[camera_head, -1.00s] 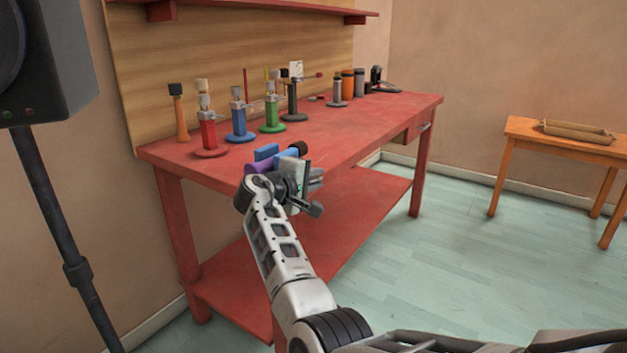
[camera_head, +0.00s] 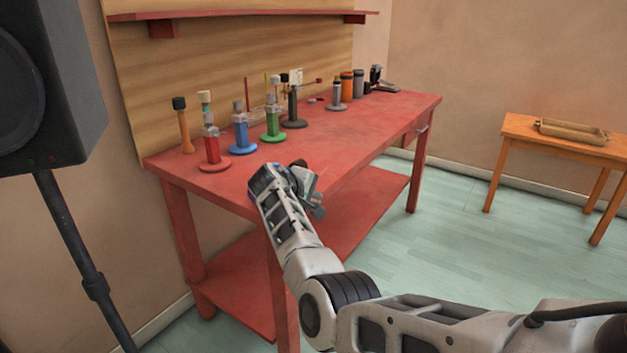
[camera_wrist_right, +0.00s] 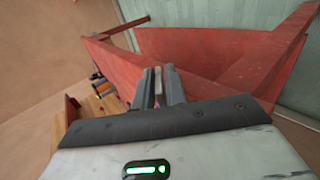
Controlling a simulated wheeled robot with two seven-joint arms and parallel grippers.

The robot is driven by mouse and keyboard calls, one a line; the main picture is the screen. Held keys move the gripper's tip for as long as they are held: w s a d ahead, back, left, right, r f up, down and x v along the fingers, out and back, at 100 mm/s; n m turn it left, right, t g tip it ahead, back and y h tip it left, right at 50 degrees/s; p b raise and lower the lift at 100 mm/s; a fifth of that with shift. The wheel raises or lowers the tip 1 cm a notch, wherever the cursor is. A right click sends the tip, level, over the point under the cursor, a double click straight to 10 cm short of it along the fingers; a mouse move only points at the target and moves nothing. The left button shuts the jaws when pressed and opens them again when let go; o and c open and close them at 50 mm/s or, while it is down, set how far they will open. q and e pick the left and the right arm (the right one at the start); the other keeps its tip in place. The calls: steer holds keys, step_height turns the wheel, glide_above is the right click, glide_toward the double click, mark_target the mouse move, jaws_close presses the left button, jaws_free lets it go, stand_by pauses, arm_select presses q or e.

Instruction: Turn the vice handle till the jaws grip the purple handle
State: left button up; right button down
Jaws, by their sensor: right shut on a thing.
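The blue vice (camera_head: 257,181) is at the front edge of the red workbench, mostly hidden behind my right wrist. The purple handle does not show now; my arm covers that spot. My right gripper (camera_head: 308,184) is at the vice, at the bench's front edge. In the right wrist view, its two grey fingers (camera_wrist_right: 158,88) are close together with a thin pale piece between them. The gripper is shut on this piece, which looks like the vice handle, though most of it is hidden. The jaw gap cannot be seen. My left gripper is out of view.
On the red workbench (camera_head: 330,139) stand a red tool (camera_head: 212,150), a blue tool (camera_head: 241,132) and a green tool (camera_head: 272,122) on round bases. Orange and grey canisters (camera_head: 346,86) stand farther back. A speaker on a stand (camera_head: 85,265) is at left. An orange side table (camera_head: 560,133) is at right.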

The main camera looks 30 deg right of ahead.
steer(key=shift+r+g+y+p, duration=0.3)
steer(key=shift+r+y+p, duration=0.05)
steer(key=shift+y+p, duration=0.55)
steer(key=shift+f+y, duration=0.15)
steer(key=shift+y, duration=0.25)
steer(key=shift+f+g+y, duration=0.2)
steer(key=shift+g+y, duration=0.2)
steer(key=shift+y, duration=0.3)
steer(key=shift+f+g+y+b, duration=0.1)
steer(key=shift+g+y+b, duration=0.2)
steer(key=shift+y+b, duration=0.45)
arm_select(q)
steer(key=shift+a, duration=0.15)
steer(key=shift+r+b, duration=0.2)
steer(key=shift+b, duration=0.15)
arm_select(e)
steer(key=shift+y, duration=0.25)
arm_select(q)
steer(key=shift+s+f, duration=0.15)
arm_select(e)
steer(key=c, duration=1.5)
jaws_free()
